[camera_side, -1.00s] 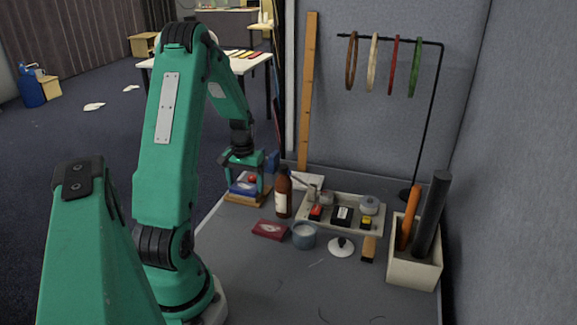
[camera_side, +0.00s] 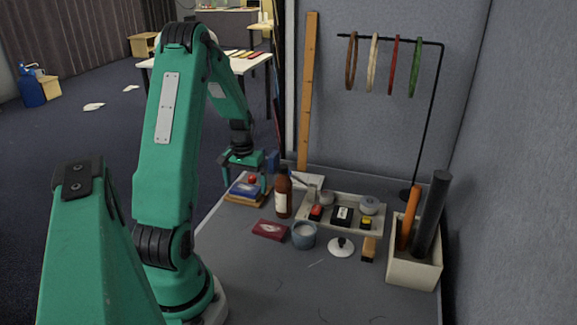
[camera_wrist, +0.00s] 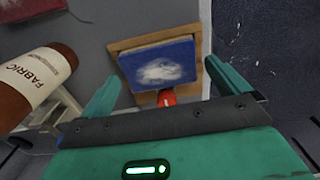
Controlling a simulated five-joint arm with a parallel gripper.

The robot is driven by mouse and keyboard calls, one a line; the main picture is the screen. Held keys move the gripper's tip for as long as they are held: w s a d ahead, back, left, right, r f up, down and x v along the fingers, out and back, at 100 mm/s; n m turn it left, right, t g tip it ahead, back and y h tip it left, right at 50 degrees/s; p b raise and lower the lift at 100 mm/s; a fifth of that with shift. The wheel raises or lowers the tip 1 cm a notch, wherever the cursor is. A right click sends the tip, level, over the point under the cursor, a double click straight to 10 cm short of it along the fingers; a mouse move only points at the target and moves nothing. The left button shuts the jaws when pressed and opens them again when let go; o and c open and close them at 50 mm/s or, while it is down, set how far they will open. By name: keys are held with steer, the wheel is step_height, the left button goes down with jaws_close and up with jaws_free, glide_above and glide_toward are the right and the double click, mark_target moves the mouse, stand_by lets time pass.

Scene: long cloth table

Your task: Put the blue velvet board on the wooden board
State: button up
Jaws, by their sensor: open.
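The blue velvet board (camera_wrist: 160,65), a flat blue block with a pale patch on its face and a red knob (camera_wrist: 167,97), lies on the wooden board (camera_wrist: 197,45) in the wrist view. Wood shows around its edges. In the side view, the blue velvet board (camera_side: 244,190) lies on the wooden board (camera_side: 262,196) at the table's far left. My gripper (camera_side: 246,183) is just above them. In the wrist view, the fingers of my gripper (camera_wrist: 164,80) are spread on either side of the blue board, apart from it.
A brown bottle (camera_side: 283,196) labelled "FABRIC" (camera_wrist: 40,80) stands close beside the boards. A red block (camera_side: 270,230), a grey-blue cup (camera_side: 304,235) and a tray (camera_side: 330,222) of small items are nearby. The table's edge is just beyond the wooden board.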

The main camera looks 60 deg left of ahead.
steer(key=shift+r, duration=3.7)
steer(key=shift+w+d+r, duration=0.15)
steer(key=shift+r, duration=0.05)
steer(key=w+d+r+m+t+y, duration=0.2)
steer(key=w+d+r, duration=0.3)
steer(key=d+r, duration=0.25)
steer(key=s+d+r+m+t, duration=0.1)
steer(key=s+d+r+m, duration=0.1)
steer(key=d, duration=0.6)
steer(key=s+d+r+m+t+h, duration=0.1)
steer(key=s+d+r+m, duration=0.1)
steer(key=d, duration=0.6)
steer(key=s+d+r+m+t+h, duration=0.1)
steer(key=s+d+r+m, duration=0.1)
steer(key=d, duration=0.7)
steer(key=s+m, duration=0.1)
steer(key=s, duration=0.1)
steer(key=shift+s+r+t, duration=0.3)
steer(key=shift+s+r, duration=0.05)
